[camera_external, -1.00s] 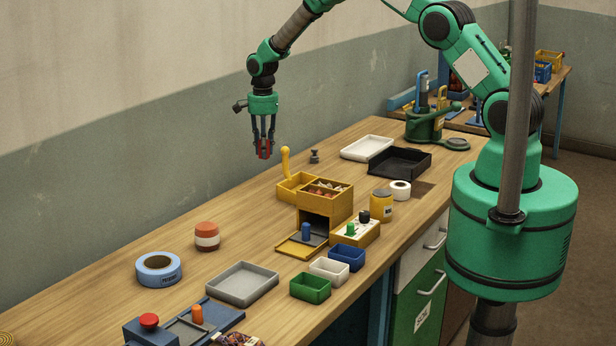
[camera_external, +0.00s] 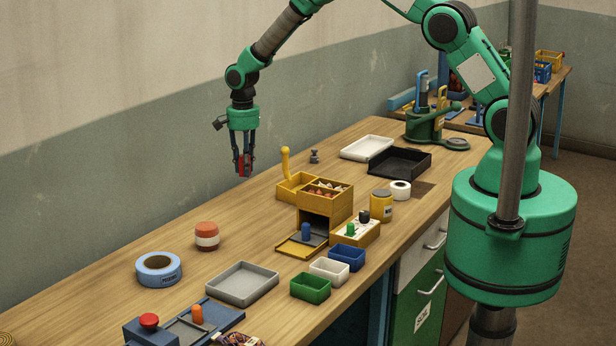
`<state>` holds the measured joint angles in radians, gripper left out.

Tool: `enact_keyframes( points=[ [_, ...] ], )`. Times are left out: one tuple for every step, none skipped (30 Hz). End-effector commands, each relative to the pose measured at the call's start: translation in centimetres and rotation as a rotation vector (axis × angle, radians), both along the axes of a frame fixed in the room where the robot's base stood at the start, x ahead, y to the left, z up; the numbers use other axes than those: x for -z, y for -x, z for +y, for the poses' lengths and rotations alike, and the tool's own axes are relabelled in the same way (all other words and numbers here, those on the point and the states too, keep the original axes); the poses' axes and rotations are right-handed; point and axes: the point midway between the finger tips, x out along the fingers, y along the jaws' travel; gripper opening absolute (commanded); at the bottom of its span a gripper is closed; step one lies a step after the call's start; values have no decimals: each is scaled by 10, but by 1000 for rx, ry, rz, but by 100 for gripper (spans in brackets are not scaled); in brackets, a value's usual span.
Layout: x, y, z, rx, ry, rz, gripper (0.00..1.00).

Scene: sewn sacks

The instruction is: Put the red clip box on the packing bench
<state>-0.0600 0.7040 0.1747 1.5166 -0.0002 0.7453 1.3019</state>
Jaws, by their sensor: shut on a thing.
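My gripper (camera_external: 244,168) points down at the far side of the wooden packing bench (camera_external: 228,264), near the wall. It is shut on a small red thing, which looks like the red clip box (camera_external: 245,163); the fingers cover part of it. The box appears to be held above the bench top, though its exact height is hard to tell.
The yellow dispenser (camera_external: 327,205) with a lever stands right of my gripper. Bare wood shows between the gripper and the jar.

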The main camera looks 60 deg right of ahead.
Motion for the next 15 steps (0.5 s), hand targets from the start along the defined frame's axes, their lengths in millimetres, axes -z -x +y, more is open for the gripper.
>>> enact_keyframes(
  points=[
    [2,9,22,-33,0,1,0],
    [2,13,32,-50,1,2,0],
    [2,19,47,-75,0,1,0],
    [2,24,57,-92,0,1,0],
    [3,30,67,-111,0,1,0],
    [3,36,81,-134,0,0,0],
    [3,42,91,-153,0,-1,0],
    [4,48,101,-169,0,0,0],
    [5,56,114,-193,0,1,0],
    [5,61,123,-211,0,1,0],
    [5,67,133,-229,0,0,0],
    [6,76,145,-253,1,1,0],
    [6,82,155,-271,0,0,0],
    [6,88,163,-289,0,-1,0],
    [7,98,175,-312,0,0,0]
  ],
)
